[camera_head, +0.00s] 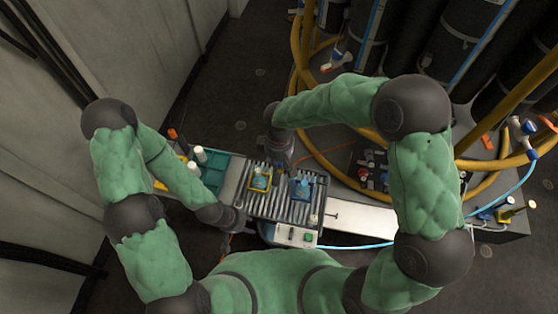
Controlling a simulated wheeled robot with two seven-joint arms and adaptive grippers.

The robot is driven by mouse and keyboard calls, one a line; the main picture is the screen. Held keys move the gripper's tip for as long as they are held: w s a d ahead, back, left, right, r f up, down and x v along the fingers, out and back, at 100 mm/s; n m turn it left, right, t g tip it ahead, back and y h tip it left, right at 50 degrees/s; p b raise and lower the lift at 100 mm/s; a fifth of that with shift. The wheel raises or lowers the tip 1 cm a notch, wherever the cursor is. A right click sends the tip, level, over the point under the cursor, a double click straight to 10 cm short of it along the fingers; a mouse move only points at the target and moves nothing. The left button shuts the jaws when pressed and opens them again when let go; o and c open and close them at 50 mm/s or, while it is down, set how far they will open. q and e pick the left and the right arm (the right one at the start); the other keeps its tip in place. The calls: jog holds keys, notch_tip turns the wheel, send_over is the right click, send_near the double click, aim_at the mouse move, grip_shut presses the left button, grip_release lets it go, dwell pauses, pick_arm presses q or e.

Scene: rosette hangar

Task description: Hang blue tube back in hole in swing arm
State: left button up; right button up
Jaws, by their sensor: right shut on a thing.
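A light blue tube (362,246) runs out to the right from the lower edge of the roller table. A light blue line also curves at the far right (524,180). I cannot tell if they are one piece. A white arm-like bar (362,216) reaches right from the table; its hole cannot be made out. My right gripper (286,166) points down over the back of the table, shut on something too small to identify. My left gripper (238,221) is at the table's front left corner, dark and small; its jaws cannot be made out.
The roller table (280,208) bears a yellow tray (260,180) and a blue tray (303,187). A green bin (213,172) with white bottles stands left. Yellow hoses (303,75) and black cylinders crowd the right. A wall is at left; dark floor lies behind the table.

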jog(key=shift+f, duration=0.1)
jog(key=o, duration=0.6)
jog(key=shift+f, duration=0.1)
jog(key=o, duration=0.5)
jog(key=shift+c, duration=0.2)
jog(key=o, duration=0.6)
jog(key=shift+c, duration=0.2)
jog(key=shift+r, duration=0.2)
jog(key=shift+r+p, duration=2.15)
jog(key=shift+r, duration=0.75)
